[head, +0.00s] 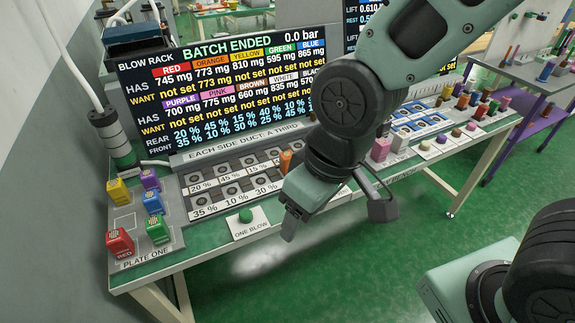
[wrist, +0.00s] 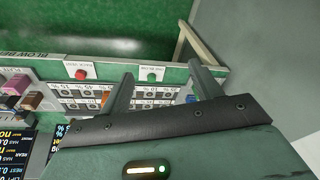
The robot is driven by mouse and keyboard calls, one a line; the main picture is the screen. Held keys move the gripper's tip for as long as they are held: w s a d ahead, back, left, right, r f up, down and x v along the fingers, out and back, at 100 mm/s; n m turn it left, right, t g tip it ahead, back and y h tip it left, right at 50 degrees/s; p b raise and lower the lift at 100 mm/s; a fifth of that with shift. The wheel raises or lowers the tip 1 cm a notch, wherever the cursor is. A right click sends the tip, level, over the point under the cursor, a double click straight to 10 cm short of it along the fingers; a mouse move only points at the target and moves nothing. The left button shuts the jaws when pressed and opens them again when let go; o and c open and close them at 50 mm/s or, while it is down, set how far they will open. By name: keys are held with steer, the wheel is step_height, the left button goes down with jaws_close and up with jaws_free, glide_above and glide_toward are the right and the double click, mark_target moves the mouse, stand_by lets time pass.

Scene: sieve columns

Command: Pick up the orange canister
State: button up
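A small upright orange piece (head: 286,160) stands on the duct rack in the head view, just left of my arm. I cannot tell whether it is the orange canister; no other orange canister is clearly seen. Plate one (head: 126,222) at the left carries yellow (head: 118,192), purple (head: 150,179), blue (head: 153,203), red (head: 119,242) and green (head: 157,230) canisters, with a bare spot among them. My gripper (head: 290,228) hangs over the bench's front edge, right of the green button. In the wrist view my gripper (wrist: 163,85) has its fingers spread, with nothing between them.
The green one-blow button (head: 245,215) sits at the bench front. A tall display (head: 220,100) stands behind the rack. A pink canister (head: 380,149) stands right of my arm. A side table (head: 520,75) holds several pieces. Green floor in front is open.

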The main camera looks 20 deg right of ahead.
steer(key=w+f+m+t+y+b, duration=0.1)
steer(key=w+f+m+t+b, duration=0.2)
steer(key=w+f, duration=0.85)
steer(key=m+t+b, duration=0.2)
steer(key=t+b, duration=0.7)
steer(key=t, duration=0.1)
glide_toward(288, 155)
steer(key=shift+n, duration=0.3)
steer(key=x, duration=0.3)
steer(key=p+x, duration=0.1)
steer(key=shift+w+a+f, duration=0.15)
steer(key=shift+a+f, duration=0.2)
steer(key=shift+f, duration=0.1)
steer(key=shift+h, duration=0.4)
steer(key=shift+p+x, duration=0.65)
steer(key=shift+x, duration=2.25)
steer(key=shift+d, duration=0.15)
steer(key=c, duration=1.2)
steer(key=shift+c, duration=0.2)
steer(key=shift+r, duration=0.1)
